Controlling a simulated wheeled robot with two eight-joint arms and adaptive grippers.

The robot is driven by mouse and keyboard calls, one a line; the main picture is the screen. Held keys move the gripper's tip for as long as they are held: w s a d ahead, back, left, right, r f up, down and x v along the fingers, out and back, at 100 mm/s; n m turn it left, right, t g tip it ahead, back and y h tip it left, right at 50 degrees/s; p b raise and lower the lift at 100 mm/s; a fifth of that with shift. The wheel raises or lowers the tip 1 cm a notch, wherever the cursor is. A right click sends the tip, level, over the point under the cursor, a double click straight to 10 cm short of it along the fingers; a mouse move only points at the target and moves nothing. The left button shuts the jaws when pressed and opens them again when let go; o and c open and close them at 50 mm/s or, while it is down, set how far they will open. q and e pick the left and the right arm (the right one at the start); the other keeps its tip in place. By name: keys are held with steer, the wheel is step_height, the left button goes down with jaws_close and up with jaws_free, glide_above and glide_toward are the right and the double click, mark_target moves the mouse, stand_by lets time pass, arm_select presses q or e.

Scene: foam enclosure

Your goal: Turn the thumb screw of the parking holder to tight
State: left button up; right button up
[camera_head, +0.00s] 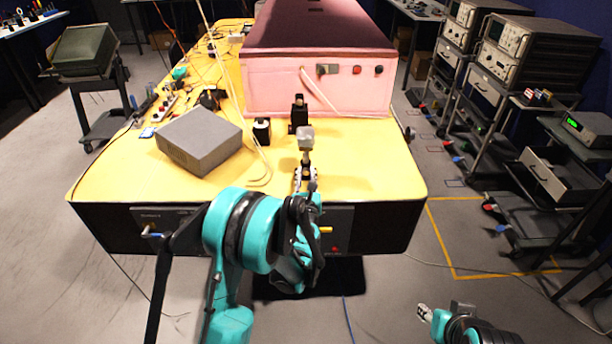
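A small upright post with a pale metal block on top (306,140), which looks like the parking holder, stands near the front edge of the yellow table (375,165). Its foot is partly covered by my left gripper. I cannot make out the thumb screw. My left gripper (312,200), dark at the end of a teal arm, is at the table's front edge, just in front of the post's foot. Its fingers overlap, so I cannot tell if they are open or touching anything. My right gripper (424,312) is low at the bottom right, away from the table; its fingers are too small to read.
A pink foam enclosure (320,88) stands behind the post. A black post (299,113) and a small black block (262,131) stand before it. A grey box (199,140) lies to the left, with a pale cable nearby. The tabletop right of the post is clear.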

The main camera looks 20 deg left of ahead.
arm_select(q)
jaws_close()
steer(key=shift+m, duration=0.3)
steer(key=m+b, duration=0.2)
steer(key=m, duration=0.2)
steer(key=shift+f+m, duration=0.1)
steer(key=shift+m, duration=0.3)
steer(key=m+b, duration=0.1)
steer(key=m, duration=0.2)
steer(key=m+b, duration=0.1)
steer(key=m, duration=0.6)
steer(key=shift+m+b, duration=0.3)
steer(key=shift+m, duration=2)
